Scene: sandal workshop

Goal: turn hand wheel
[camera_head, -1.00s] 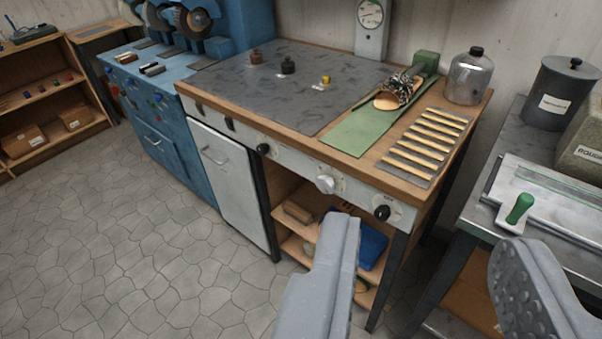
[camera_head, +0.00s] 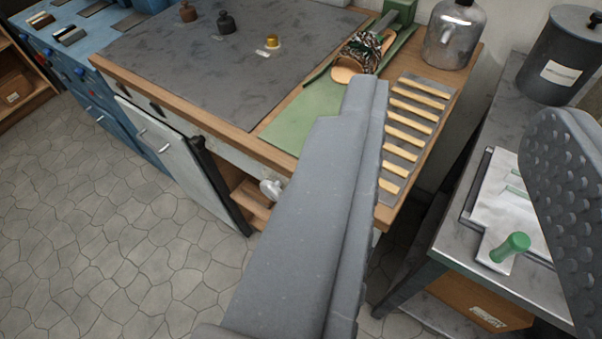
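My gripper (camera_head: 460,105) is open and empty, its two grey fingers wide apart. The left finger crosses in front of the bench's right part and hides part of its front. The studded right finger is over the right-hand table. No thing is plainly a hand wheel. A pale round knob (camera_head: 272,188) on the bench's front panel may be it; it sits left of my left finger, and I cannot tell the depth gap. A green-handled tool (camera_head: 510,246) lies on the right table between my fingers in the picture.
The wooden-edged bench (camera_head: 225,128) carries a green mat (camera_head: 300,122), a sandal (camera_head: 352,65), a slatted rack (camera_head: 414,125) and a metal jug (camera_head: 452,35). A dark canister (camera_head: 552,65) stands on the right table (camera_head: 455,235). The stone floor (camera_head: 110,230) at left is clear.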

